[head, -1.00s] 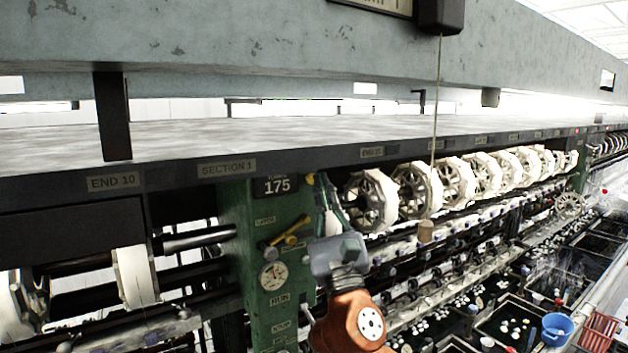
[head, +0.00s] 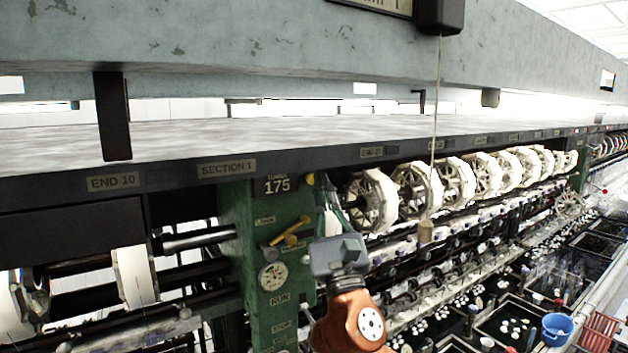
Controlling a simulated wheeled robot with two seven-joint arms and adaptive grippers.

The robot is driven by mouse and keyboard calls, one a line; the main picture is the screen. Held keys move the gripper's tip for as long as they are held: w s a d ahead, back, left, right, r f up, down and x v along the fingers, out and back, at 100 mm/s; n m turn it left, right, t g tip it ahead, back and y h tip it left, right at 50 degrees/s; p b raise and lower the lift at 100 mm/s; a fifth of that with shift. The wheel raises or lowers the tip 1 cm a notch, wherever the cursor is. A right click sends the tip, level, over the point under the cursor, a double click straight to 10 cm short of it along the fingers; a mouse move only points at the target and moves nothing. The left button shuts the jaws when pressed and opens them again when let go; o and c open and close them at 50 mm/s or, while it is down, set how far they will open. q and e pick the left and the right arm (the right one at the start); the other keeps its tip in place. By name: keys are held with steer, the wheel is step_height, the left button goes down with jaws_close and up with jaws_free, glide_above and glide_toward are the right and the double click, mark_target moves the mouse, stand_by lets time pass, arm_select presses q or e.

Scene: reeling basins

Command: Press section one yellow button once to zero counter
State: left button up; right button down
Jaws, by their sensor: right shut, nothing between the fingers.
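The counter (head: 277,186) is a dark plate at the top of the green post (head: 236,225), under the SECTION 1 label (head: 227,169). It reads 175. A small round yellow button (head: 310,179) sits at the post's upper right edge, just right of the counter. My right gripper (head: 340,252) is grey, on an orange wrist, and stands in front of the post's right side, below the button and apart from it in the picture. It is shut and empty; its fingertips are hard to make out. My left gripper is not in view.
A yellow-handled lever (head: 290,237) and a round dial (head: 273,276) are on the post, left of my gripper. White reels (head: 372,199) run off to the right. A wooden bob (head: 425,231) hangs on a cord. Basins and a blue bucket (head: 557,328) lie lower right.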

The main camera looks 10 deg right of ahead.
steer(key=shift+w+a, duration=0.2)
steer(key=shift+w, duration=0.15)
steer(key=shift+w+a, duration=0.15)
steer(key=shift+w, duration=0.35)
stand_by(0.9)
steer(key=shift+s, duration=0.1)
stand_by(0.3)
steer(key=shift+s+d+p, duration=0.35)
steer(key=shift+s+p, duration=0.05)
steer(key=shift+s, duration=0.4)
steer(key=shift+s+d+p, duration=0.15)
steer(key=shift+s+d, duration=0.15)
steer(key=shift+s, duration=0.5)
steer(key=shift+s+d+p, duration=0.2)
steer(key=shift+s+d, duration=0.05)
steer(key=shift+s, duration=0.5)
steer(key=shift+s+d+p, duration=0.15)
steer(key=shift+s+d, duration=0.15)
steer(key=shift+s, duration=0.5)
